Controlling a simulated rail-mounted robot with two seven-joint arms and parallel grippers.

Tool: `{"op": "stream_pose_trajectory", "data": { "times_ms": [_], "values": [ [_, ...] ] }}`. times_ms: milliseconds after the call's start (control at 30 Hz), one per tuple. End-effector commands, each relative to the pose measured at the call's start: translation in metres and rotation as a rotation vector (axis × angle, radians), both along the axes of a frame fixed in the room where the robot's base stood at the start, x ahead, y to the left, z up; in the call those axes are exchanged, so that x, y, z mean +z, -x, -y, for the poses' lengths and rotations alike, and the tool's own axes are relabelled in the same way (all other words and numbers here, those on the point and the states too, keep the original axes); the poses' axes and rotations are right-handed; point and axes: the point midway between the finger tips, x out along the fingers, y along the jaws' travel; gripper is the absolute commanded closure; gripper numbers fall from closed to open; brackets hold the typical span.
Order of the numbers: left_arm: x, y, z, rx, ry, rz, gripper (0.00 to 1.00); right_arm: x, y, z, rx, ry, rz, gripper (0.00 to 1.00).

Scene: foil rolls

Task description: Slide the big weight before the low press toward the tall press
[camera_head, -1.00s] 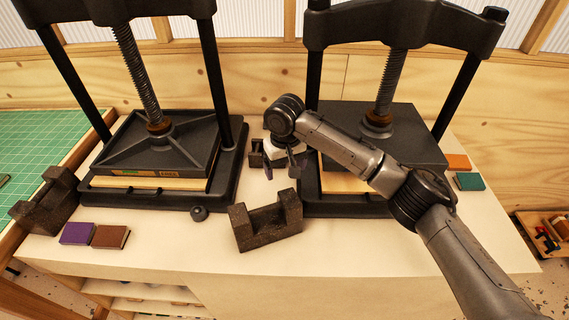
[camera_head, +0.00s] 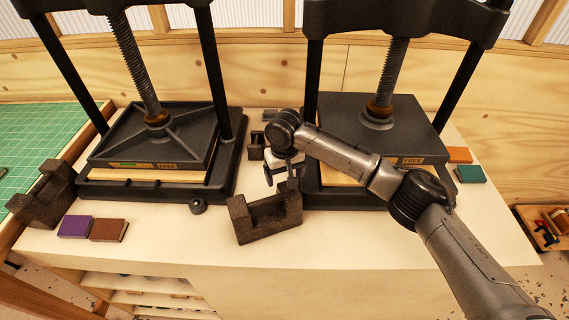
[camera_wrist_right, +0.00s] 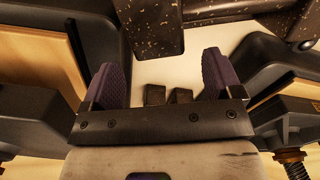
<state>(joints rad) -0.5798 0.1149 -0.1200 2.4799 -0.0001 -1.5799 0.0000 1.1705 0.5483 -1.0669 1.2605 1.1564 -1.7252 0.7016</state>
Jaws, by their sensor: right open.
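A big dark speckled U-shaped weight (camera_head: 266,218) stands on the pale bench top, in front of the gap between the presses and close to the right press's base. It also shows at the top of the right wrist view (camera_wrist_right: 150,22). My right gripper (camera_head: 281,175) is open and empty, pointing down just behind this weight. Its purple finger pads are spread in the wrist view (camera_wrist_right: 160,82). The left press (camera_head: 160,140) has a ribbed plate; the right press (camera_head: 385,120) has a flat plate, partly hidden by my arm. My left gripper is not in view.
Another big weight (camera_head: 43,196) stands at the bench's left end. A small dark weight (camera_head: 256,146) is behind my gripper between the presses. Purple (camera_head: 76,227) and brown (camera_head: 109,230) blocks lie at front left. Bench in front of the right press is clear.

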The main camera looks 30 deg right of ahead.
Motion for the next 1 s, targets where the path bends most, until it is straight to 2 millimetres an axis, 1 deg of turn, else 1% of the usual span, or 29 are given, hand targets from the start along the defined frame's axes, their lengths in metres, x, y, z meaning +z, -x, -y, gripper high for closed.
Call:
{"op": "stream_pose_trajectory", "data": {
  "times_ms": [33,200,400,600,967,1000],
  "values": [
    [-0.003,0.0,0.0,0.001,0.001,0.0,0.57,-0.01,0.0,0.0,-0.001,0.0,-0.001,0.15],
    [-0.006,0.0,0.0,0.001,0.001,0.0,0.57,-0.036,0.0,0.0,0.0,0.001,-0.001,0.15],
    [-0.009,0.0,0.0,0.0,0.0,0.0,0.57,-0.056,0.0,0.0,0.001,0.0,0.001,0.15],
    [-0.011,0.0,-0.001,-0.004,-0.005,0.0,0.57,-0.065,0.0,0.0,0.001,0.0,0.001,0.15],
    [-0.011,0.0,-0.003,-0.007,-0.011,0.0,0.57,-0.067,0.0,0.0,0.001,0.0,0.001,0.15],
    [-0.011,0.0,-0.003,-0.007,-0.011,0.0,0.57,-0.067,0.0,0.0,0.001,0.0,0.001,0.18]
  ]
}}
